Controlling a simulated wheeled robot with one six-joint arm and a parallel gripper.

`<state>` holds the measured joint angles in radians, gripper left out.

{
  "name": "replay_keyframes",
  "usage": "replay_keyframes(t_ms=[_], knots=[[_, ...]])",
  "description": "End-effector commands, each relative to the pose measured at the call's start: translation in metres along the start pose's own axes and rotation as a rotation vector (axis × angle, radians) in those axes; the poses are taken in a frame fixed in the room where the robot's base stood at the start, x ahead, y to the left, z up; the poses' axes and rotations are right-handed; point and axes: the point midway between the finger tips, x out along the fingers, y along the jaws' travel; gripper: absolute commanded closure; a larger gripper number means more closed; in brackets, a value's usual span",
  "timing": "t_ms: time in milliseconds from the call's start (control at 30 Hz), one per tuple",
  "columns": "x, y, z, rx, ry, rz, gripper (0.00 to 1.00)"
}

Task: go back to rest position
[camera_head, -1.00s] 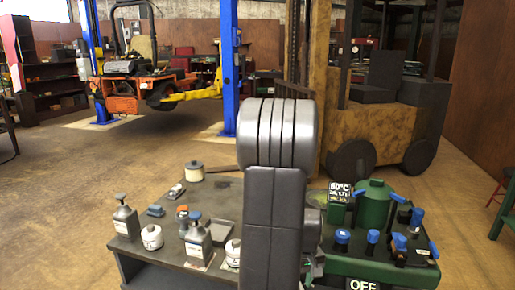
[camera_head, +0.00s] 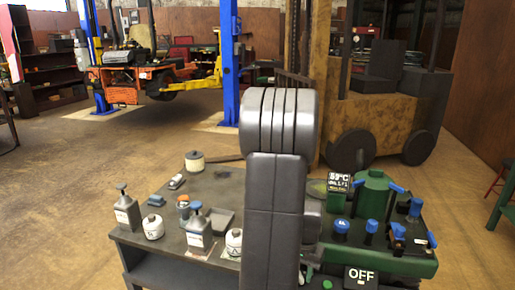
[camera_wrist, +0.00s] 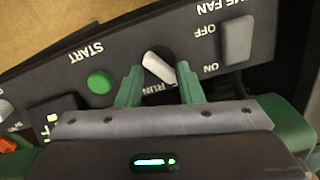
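My gripper (camera_wrist: 159,76) is in the wrist view, with two green fingers standing apart. A pale rotary knob (camera_wrist: 158,67) marked RUN lies in line with the gap between the fingertips, and I see no finger touching it. The knob sits on a dark control panel (camera_wrist: 120,62) with a green START button (camera_wrist: 101,82) and a grey fan switch (camera_wrist: 236,38). In the head view my own arm fills the middle and hides my gripper and most of the panel. An OFF sign (camera_head: 361,275) shows beside the arm.
A dark bench (camera_head: 150,243) with bottles and jars is left of my arm. A green machine (camera_head: 400,264) with blue-topped valves and a 59°C display (camera_head: 340,181) is at right.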

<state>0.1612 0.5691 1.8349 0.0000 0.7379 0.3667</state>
Motion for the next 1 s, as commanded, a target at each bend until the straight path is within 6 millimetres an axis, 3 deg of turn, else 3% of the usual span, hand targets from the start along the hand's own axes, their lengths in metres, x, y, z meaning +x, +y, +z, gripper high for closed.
replay_keyframes(t_ms=[333, 633, 1000], knots=[[0.0, 0.001, 0.0, 0.282, 0.0, 0.0, 0.66], [-0.053, 0.001, -0.001, 0.278, 0.003, -0.002, 0.66], [-0.07, 0.001, 0.0, 0.276, 0.0, 0.0, 0.66]])
